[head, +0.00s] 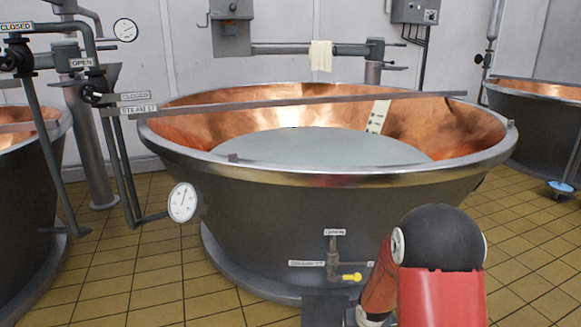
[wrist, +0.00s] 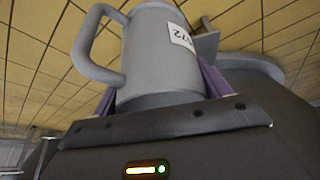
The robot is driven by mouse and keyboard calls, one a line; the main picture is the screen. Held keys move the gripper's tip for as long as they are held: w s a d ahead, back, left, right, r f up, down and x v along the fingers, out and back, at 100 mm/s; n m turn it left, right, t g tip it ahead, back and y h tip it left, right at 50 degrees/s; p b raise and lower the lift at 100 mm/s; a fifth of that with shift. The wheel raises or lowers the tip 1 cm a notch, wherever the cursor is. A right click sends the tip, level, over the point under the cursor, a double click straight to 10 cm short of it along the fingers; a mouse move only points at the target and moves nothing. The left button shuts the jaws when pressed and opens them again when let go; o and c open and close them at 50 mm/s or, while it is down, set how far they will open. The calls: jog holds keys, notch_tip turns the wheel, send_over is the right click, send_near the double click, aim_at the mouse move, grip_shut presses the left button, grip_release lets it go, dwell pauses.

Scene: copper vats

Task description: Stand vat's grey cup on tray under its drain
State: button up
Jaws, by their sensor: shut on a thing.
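A grey cup (wrist: 150,55) with a handle on its left and a white label on its side fills the middle of the wrist view. My gripper (wrist: 160,88) is shut on it, with one purple finger on each side of its body. The vat (head: 330,215) stands ahead in the head view, copper inside and dark outside, holding pale liquid. Its drain (head: 333,262), with a yellow handle (head: 350,277), is low on the vat's front. The cup is not discernible in the head view.
Another vat (head: 25,210) stands at the left edge and one more (head: 540,120) at the back right. Pipes with valves (head: 88,90) rise at the left. A round gauge (head: 183,202) sticks out from the middle vat. Tiled floor (head: 150,270) is clear at front left.

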jog(key=s+a+r+n+p, duration=0.1)
jog(key=s+a+r, duration=0.1)
jog(key=s+a, duration=0.2)
jog(key=shift+s+r+y, duration=0.3)
jog(key=shift+s, duration=0.45)
jog(key=shift+a, duration=0.1)
